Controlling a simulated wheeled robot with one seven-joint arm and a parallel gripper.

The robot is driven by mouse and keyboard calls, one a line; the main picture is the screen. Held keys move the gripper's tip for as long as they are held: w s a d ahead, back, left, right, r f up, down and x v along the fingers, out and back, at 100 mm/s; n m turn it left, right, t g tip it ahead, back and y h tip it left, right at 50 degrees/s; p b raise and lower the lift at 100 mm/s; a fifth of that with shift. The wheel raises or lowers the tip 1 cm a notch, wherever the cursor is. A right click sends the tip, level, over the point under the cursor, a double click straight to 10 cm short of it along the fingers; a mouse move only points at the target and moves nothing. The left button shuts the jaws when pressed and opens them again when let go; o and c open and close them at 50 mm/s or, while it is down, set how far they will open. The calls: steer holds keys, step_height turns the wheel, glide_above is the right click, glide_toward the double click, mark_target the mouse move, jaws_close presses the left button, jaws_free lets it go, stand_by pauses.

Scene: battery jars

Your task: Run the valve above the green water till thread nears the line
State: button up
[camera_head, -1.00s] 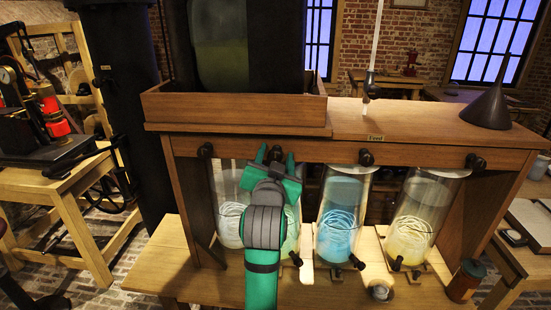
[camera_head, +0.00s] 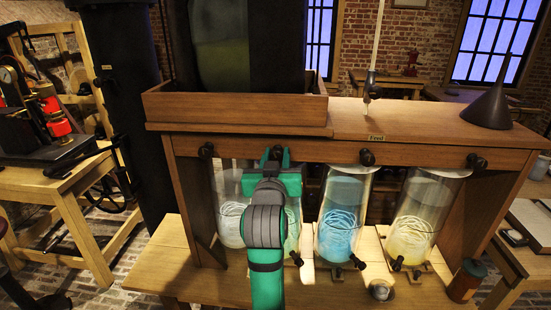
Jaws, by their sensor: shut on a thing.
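My gripper (camera_head: 276,158) is shut on the black valve (camera_head: 277,151) on the front rail, above the green-water jar (camera_head: 293,222). My wrist and forearm hide most of that jar; a strip of pale green water with coils shows at their right edge. The thread and line of this jar cannot be made out. Three other glass jars stand in the row: one with pale coils (camera_head: 230,215) on the left, a blue one (camera_head: 340,222) and a yellow one (camera_head: 411,222) on the right.
Other black valves sit on the rail at the left (camera_head: 206,150), above the blue jar (camera_head: 367,157) and above the yellow jar (camera_head: 476,161). A wooden tray (camera_head: 235,109) with a large tank and a dark funnel (camera_head: 487,107) stand on top. A small tin (camera_head: 465,281) stands at the lower right.

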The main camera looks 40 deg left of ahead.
steer(key=shift+a+n, duration=0.1)
steer(key=shift+n, duration=1.1)
steer(key=shift+n, duration=1.5)
steer(key=shift+r, duration=0.15)
stand_by(2.1)
steer(key=m, duration=0.5)
steer(key=shift+m, duration=1.1)
